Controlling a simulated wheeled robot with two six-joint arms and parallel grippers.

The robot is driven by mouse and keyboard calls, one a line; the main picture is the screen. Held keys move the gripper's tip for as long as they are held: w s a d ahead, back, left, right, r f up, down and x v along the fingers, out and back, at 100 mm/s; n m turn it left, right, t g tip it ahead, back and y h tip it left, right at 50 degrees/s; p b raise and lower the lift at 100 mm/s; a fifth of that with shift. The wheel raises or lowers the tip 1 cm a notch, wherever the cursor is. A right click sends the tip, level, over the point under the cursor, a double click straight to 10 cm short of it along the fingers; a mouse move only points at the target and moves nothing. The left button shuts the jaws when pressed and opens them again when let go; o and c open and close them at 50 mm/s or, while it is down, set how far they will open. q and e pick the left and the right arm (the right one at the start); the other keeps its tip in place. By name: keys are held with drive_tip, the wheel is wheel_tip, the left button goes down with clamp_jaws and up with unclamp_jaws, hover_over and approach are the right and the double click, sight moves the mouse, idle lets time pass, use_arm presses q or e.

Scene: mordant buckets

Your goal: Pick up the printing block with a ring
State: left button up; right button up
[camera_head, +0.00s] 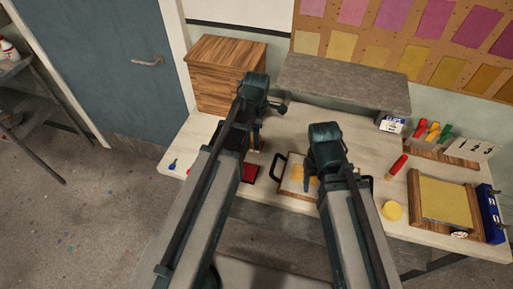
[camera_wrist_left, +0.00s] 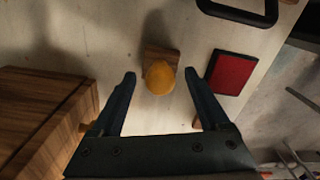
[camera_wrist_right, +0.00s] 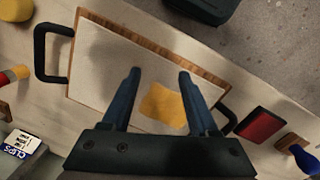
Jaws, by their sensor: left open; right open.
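A small wooden printing block (camera_wrist_left: 160,55) with a rounded orange knob (camera_wrist_left: 160,79) is on the table in the left wrist view. My left gripper (camera_wrist_left: 160,74) is open above it, with one finger on each side of the knob in that view; I see no contact. Another wooden block (camera_wrist_right: 289,142) with a blue knob (camera_wrist_right: 305,159) is at the right of the right wrist view. No ring mark shows on either block; their undersides are hidden. My right gripper (camera_wrist_right: 160,72) is open and empty over a board (camera_wrist_right: 115,62) with a yellow patch (camera_wrist_right: 163,108).
A red pad (camera_wrist_left: 231,72) lies near the orange-knobbed block. A wooden cabinet (camera_head: 222,78) and a grey shelf (camera_head: 345,85) stand at the table's back. A yellow round thing (camera_head: 391,211), a red stick (camera_head: 397,167) and a framed yellow panel (camera_head: 445,200) are at the right.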

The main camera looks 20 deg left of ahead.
use_arm(q)
drive_tip(key=shift+f, duration=0.15)
use_arm(e)
drive_tip(key=shift+f, duration=0.15)
use_arm(q)
clamp_jaws()
idle(0.4)
wheel_tip(320, 180, up, 10)
drive_tip(key=p, duration=1)
use_arm(e)
wheel_tip(320, 180, up, 10)
